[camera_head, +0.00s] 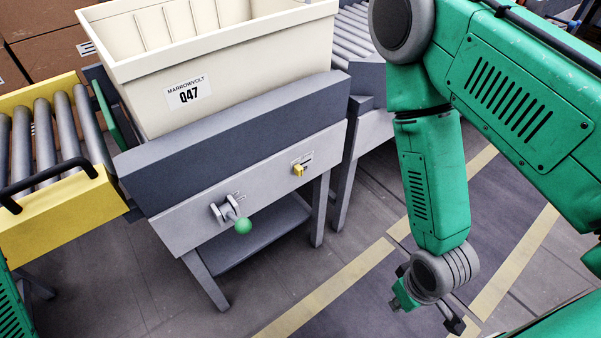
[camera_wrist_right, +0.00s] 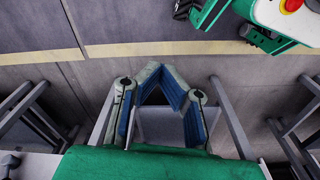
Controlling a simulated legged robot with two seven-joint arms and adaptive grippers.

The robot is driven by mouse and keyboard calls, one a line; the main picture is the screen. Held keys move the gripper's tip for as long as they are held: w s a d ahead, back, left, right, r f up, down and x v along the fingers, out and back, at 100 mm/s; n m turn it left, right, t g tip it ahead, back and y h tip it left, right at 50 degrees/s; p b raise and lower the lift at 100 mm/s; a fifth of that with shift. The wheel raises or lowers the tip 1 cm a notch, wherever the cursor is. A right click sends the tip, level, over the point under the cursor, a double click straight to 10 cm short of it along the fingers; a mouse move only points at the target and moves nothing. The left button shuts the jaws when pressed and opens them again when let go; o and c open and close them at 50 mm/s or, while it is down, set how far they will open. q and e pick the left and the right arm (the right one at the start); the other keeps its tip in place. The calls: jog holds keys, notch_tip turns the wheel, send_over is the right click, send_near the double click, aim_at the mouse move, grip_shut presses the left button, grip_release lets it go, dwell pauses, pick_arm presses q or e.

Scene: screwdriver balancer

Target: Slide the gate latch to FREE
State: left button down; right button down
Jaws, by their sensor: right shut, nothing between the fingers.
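A small yellow slider (camera_head: 299,169) sits on a pale label plate at the right of the grey station's front panel (camera_head: 270,193); it looks like the latch, but its markings are too small to read. Left of it on the same panel is a metal lever with a green ball knob (camera_head: 243,226). My right gripper (camera_head: 420,310) hangs over the floor, right of the station and well apart from the slider. In the right wrist view its blue-padded fingers (camera_wrist_right: 160,72) meet at the tips and hold nothing. My left gripper is out of view.
A cream tote (camera_head: 150,100) marked Q47 sits on the station. A yellow-framed roller conveyor (camera_head: 60,205) stands at left, and another roller conveyor (camera_head: 350,35) lies behind. A lower shelf and legs are under the panel. The floor in front is clear.

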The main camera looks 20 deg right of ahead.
jog(key=c, duration=1.9)
grip_release()
jog(key=o, duration=0.4)
jog(key=shift+w+f, duration=0.2)
jog(key=shift+w, duration=0.15)
jog(key=n+t+y+b, duration=0.3)
jog(key=t+y+b, duration=0.45)
jog(key=t, duration=0.95)
send_near(301, 172)
jog(key=shift+h, duration=0.95)
jog(key=b+x, duration=0.1)
jog(key=x, duration=0.2)
jog(key=b+x, duration=0.2)
jog(key=x, duration=0.1)
jog(key=b+x, duration=0.1)
jog(key=x, duration=0.2)
jog(key=shift+w+a+r+b, duration=0.2)
jog(key=shift+a+r+b, duration=0.1)
jog(key=shift+a+b, duration=0.15)
grip_shut()
